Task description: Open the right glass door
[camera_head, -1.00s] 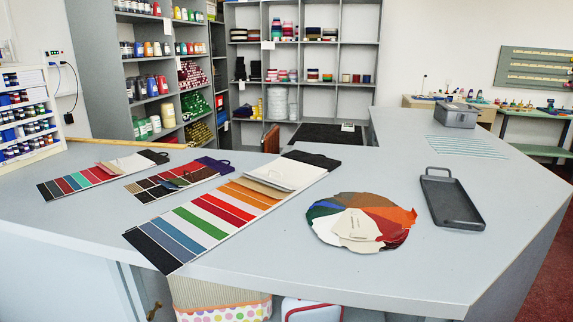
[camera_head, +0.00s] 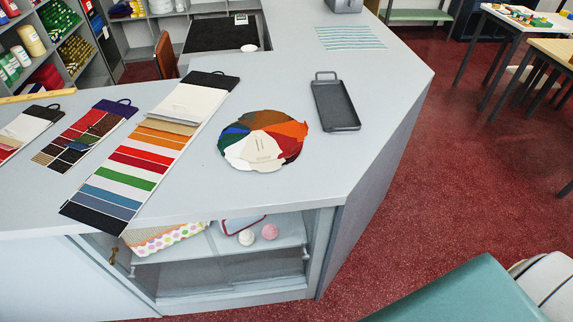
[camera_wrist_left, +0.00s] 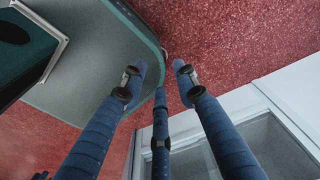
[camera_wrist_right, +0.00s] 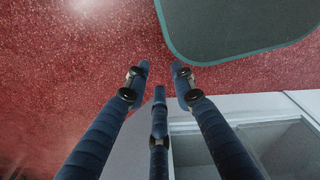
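The cabinet (camera_head: 318,245) is built into the counter front, below the worktop. Its lit inside shows a shelf with a dotted basket (camera_head: 165,240), a white ball (camera_head: 247,237) and a pink ball (camera_head: 269,231). The clear pane of the right glass door is hard to make out. A small brass-coloured piece (camera_head: 113,256) sits at the opening's left edge. My left gripper (camera_wrist_left: 161,80) and right gripper (camera_wrist_right: 160,80) show only in their wrist views. Both have their blue fingers spread and empty, above the red floor. A pale cabinet front lies at the lower right of both wrist views.
The counter top (camera_head: 210,195) holds a colour fan (camera_head: 262,140), a black tray (camera_head: 335,105) and long swatch boards (camera_head: 150,150). Red floor (camera_head: 430,190) is open right of the counter. Tables (camera_head: 510,35) stand at the back right.

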